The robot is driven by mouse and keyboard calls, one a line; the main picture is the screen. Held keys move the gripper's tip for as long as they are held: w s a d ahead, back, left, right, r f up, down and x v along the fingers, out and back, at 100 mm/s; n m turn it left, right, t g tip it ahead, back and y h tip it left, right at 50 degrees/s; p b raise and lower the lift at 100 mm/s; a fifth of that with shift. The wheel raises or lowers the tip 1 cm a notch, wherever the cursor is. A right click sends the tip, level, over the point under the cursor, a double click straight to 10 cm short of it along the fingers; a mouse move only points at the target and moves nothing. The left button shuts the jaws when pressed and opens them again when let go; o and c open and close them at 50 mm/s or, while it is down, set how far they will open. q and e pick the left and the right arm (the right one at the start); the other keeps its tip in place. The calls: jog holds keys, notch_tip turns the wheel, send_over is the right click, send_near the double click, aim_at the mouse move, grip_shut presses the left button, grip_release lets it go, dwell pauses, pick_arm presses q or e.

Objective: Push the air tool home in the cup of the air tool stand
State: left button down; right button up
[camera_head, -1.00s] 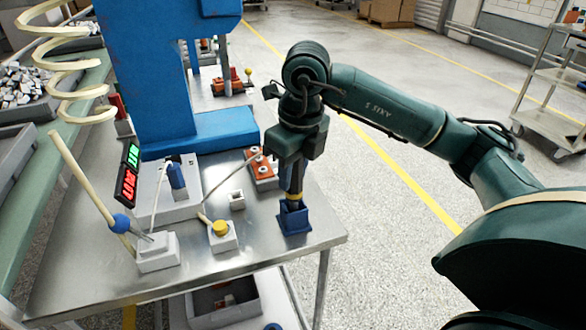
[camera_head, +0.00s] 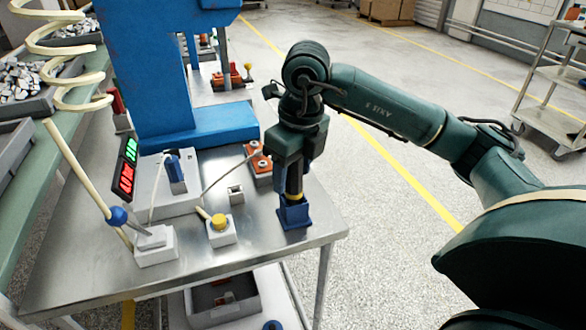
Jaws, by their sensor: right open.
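The air tool (camera_head: 293,182), dark with a yellow band low on it, stands upright in the blue cup of the air tool stand (camera_head: 293,215) near the table's right front corner. Its lower end is hidden inside the cup, so its depth there cannot be told. My right gripper (camera_head: 293,167) points down just above the stand. Its jaws are open, one on each side of the tool's upper part. They hide the top of the tool. My left gripper is out of view.
A yellow button box (camera_head: 221,231), a small white socket block (camera_head: 236,195) and an orange block (camera_head: 258,160) stand left of the stand on the steel table (camera_head: 262,250). A blue press frame (camera_head: 165,90) rises behind.

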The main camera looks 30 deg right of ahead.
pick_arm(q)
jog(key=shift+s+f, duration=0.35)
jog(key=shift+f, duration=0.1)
pick_arm(e)
jog(key=shift+r, duration=0.8)
jog(key=r, duration=0.3)
jog(key=s+r+p, duration=0.1)
jog(key=r, duration=0.3)
jog(key=r+p, duration=0.1)
jog(key=r, duration=0.3)
jog(key=shift+s+d+r, duration=0.25)
jog(key=shift+s, duration=0.05)
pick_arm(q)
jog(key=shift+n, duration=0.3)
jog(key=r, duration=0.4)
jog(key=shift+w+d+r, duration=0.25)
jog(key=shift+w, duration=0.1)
